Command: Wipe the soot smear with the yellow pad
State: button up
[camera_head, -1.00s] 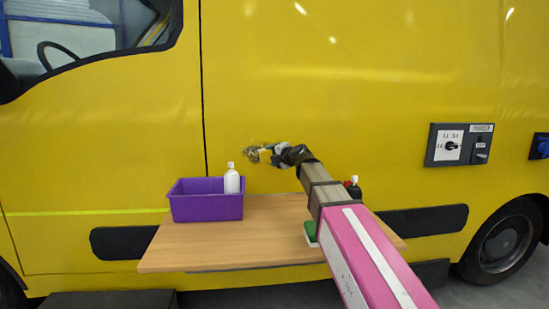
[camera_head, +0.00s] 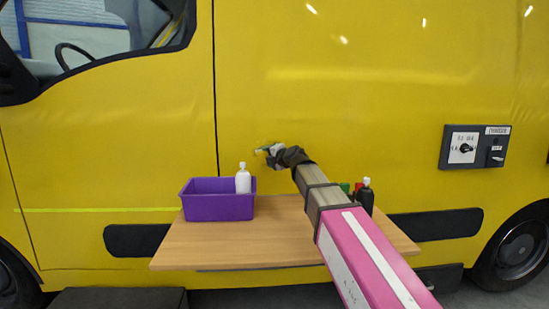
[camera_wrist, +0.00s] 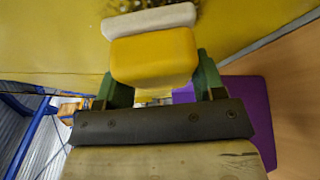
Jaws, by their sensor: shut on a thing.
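The yellow pad (camera_wrist: 153,57), with a pale layer (camera_wrist: 150,20) on its far side, is held between the green fingers of my gripper (camera_wrist: 162,75). The pale layer is at the yellow van panel; I cannot tell whether it touches. Part of the dark soot smear (camera_wrist: 213,14) shows just beyond the pad's right end in the wrist view. In the head view my gripper (camera_head: 266,150) is at the panel above the shelf, and only a small trace of soot (camera_head: 257,150) shows around it. The pad is hardly visible there.
A wooden shelf (camera_head: 200,250) lies below my arm, with a purple bin (camera_head: 215,206) and a white bottle (camera_head: 243,179) at left. A dark bottle (camera_head: 366,195) stands right of my arm. A switch panel (camera_head: 475,146) is farther right. The panel above is clear.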

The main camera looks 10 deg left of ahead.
jog(key=shift+s+a+r, duration=0.8)
jog(key=shift+s+a, duration=0.35)
jog(key=shift+a, duration=2.2)
jog(key=w+d, duration=0.2)
jog(key=d, duration=1.1)
jog(key=shift+w+d, duration=0.25)
jog(key=shift+d, duration=0.05)
jog(key=shift+s, duration=0.1)
jog(key=shift+s+d, duration=0.25)
jog(key=shift+s, duration=0.7)
jog(key=shift+s+d, duration=0.2)
jog(key=shift+s, duration=0.75)
jog(key=shift+s+d, duration=0.25)
jog(key=shift+s, duration=0.7)
jog(key=shift+s, duration=0.1)
jog(key=s, duration=0.2)
jog(key=shift+s+d, duration=0.35)
